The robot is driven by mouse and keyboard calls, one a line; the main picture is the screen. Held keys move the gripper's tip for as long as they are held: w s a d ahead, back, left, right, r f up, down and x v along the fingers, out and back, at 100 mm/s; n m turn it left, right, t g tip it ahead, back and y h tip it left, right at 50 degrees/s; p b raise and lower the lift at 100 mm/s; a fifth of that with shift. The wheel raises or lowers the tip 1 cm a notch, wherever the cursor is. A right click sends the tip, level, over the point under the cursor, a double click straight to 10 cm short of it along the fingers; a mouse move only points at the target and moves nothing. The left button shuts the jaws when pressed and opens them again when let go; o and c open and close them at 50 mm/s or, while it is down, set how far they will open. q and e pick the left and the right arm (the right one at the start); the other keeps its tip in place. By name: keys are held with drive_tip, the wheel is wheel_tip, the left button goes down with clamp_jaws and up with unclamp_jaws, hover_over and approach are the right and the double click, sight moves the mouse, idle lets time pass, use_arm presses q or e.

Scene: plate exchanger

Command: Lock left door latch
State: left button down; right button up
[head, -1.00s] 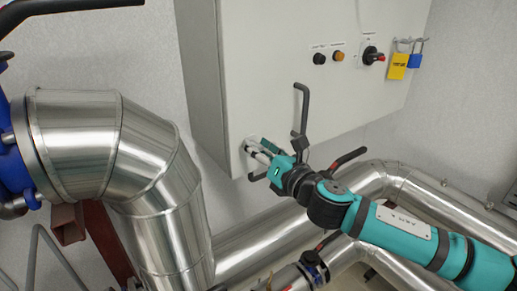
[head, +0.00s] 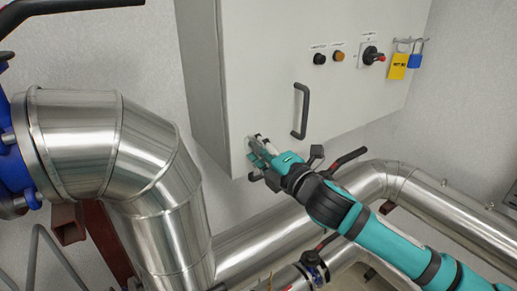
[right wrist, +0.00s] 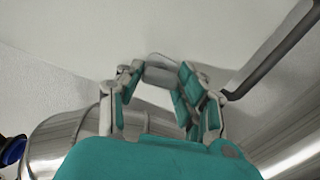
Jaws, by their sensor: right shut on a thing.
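The left door latch (right wrist: 160,70) shows in the right wrist view as a small grey piece on the white door. My right gripper (right wrist: 158,85) is shut on it, with a finger on each side. In the head view my right gripper (head: 258,150) is at the lower left corner of the white cabinet door (head: 265,60), left of and below the black door handle (head: 301,111). There its fingers hide most of the latch, so I cannot tell its turn angle. My left gripper is not in view.
The door carries a black button (head: 319,58), an amber button (head: 338,56) and a red-black rotary switch (head: 371,56). Yellow (head: 398,66) and blue padlocks (head: 415,61) hang at right. Large metal pipes (head: 155,180) run left of and below the cabinet, close to my right arm.

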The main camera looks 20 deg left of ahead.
drive_tip(key=shift+m, duration=1.1)
drive_tip(key=o, duration=1.2)
drive_tip(key=shift+c, duration=0.2)
drive_tip(key=v, duration=1.2)
